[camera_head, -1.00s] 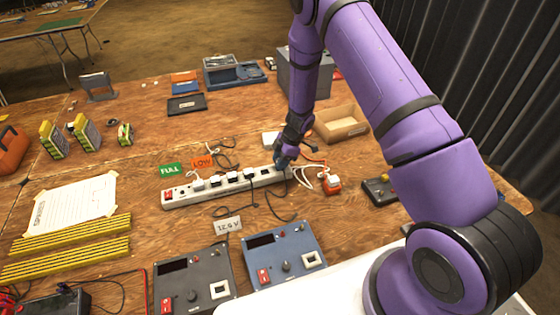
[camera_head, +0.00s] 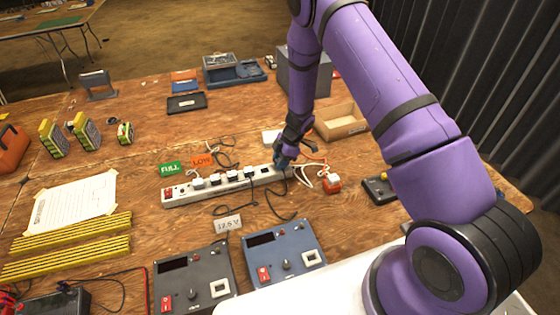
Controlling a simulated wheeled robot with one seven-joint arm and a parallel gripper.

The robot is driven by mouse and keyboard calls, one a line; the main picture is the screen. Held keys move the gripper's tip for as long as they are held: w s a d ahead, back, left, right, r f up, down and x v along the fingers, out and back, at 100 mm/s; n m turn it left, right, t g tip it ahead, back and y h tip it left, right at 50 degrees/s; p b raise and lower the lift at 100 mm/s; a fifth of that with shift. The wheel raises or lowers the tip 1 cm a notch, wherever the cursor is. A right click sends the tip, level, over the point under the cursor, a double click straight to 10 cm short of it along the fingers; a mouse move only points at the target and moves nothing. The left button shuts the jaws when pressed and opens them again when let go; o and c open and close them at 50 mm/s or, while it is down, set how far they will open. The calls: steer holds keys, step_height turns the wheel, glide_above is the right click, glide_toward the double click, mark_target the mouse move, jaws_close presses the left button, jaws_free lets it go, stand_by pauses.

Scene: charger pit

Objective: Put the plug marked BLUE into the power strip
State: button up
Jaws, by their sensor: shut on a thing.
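The white power strip (camera_head: 222,190) lies across the middle of the table with a red switch (camera_head: 169,193) at its left end. Several plugs (camera_head: 231,178) sit along it, with cables running off. My gripper (camera_head: 283,163) is low at the strip's right end, pointing down. It is shut on a plug that its fingers mostly hide; I cannot read any marking on it. I cannot tell whether that plug is in a socket or just above the strip. White cables (camera_head: 305,176) loop out right of the gripper. No BLUE marking is legible.
A red-and-white block (camera_head: 332,183) lies right of the strip. A blue meter box (camera_head: 284,252) and a dark one (camera_head: 192,280) stand in front. An open cardboard box (camera_head: 342,122) is behind right. Green FULL (camera_head: 171,168) and orange LOW (camera_head: 202,161) cards lie behind the strip.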

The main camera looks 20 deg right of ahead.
steer(key=shift+f, duration=0.1)
stand_by(0.5)
steer(key=o, duration=1.3)
steer(key=shift+o, duration=0.2)
steer(key=shift+r, duration=3.75)
